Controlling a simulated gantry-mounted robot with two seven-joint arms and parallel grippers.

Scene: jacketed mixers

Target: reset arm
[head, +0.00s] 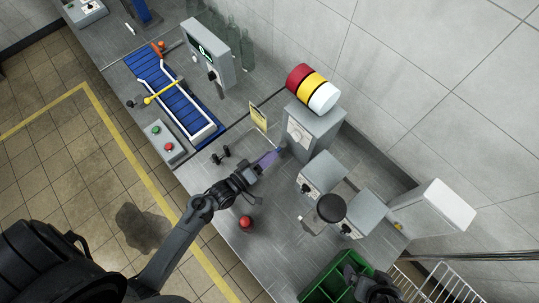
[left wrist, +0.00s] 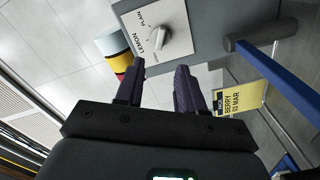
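My left gripper (head: 268,158) reaches over the steel bench from the lower left of the head view. In the left wrist view its two dark fingers (left wrist: 160,70) stand apart with nothing between them. Beyond the fingertips is a grey box (left wrist: 210,22) with a white selector knob (left wrist: 176,40) and the words LEMON and PLAIN. The fingers appear short of the knob, not around it. In the head view this box (head: 318,130) stands near the wall. My right gripper (head: 372,286) is by the green crate at the lower right; its fingers are not clear.
A red, yellow and white cylinder (head: 313,89) tops the grey box.

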